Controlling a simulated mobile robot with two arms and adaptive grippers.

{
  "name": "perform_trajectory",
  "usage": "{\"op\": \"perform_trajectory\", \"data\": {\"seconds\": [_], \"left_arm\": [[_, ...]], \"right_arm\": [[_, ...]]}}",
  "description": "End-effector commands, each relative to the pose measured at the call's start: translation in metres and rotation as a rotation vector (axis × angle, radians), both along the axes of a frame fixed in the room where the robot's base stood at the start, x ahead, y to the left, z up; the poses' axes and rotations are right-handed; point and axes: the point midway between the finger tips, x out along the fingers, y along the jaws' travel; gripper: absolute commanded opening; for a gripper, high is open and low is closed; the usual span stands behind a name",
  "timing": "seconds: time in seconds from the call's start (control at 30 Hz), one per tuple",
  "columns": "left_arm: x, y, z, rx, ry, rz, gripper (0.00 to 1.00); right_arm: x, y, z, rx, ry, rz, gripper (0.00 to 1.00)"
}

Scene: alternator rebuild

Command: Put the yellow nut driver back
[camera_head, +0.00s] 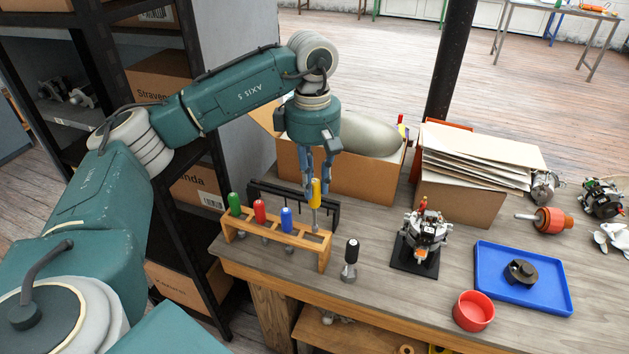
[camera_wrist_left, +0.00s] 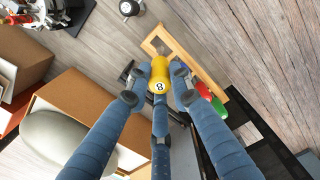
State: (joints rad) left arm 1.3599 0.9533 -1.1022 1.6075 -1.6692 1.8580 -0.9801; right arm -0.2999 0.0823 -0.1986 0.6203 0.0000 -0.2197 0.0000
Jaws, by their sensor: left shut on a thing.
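The yellow nut driver (camera_head: 315,194) is upright at the right end of the wooden rack (camera_head: 323,252). My left gripper (camera_head: 313,184) is shut on its yellow handle. In the left wrist view, the handle's end marked 8 (camera_wrist_left: 159,86) sits between my blue fingers (camera_wrist_left: 160,82). The driver stands higher than the others, with its metal shaft showing above the rack's top. I cannot tell if its tip is inside the end slot. Green (camera_head: 235,203), red (camera_head: 259,211) and blue (camera_head: 286,217) drivers stand in the rack to the left. My right gripper is not in view.
A black-handled tool (camera_head: 351,257) stands just right of the rack. A black rail (camera_head: 265,189) runs behind it. A cardboard box (camera_head: 360,180), an alternator part on a black base (camera_head: 412,262), a red cup (camera_head: 474,310) and a blue tray (camera_head: 555,300) are nearby.

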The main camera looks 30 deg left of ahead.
Motion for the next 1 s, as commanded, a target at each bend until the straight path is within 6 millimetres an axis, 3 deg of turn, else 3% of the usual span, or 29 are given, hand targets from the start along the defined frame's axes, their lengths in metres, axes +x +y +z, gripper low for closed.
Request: {"op": "perform_trajectory", "data": {"seconds": [0.53, 1.0], "left_arm": [[0.0, 0.0, -0.033, 0.0, 0.0, 0.0, 0.0], [0.0, 0.0, -0.037, 0.0, 0.0, 0.0, 0.0]], "right_arm": [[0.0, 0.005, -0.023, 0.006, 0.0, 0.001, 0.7], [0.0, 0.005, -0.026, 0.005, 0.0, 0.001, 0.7]]}}
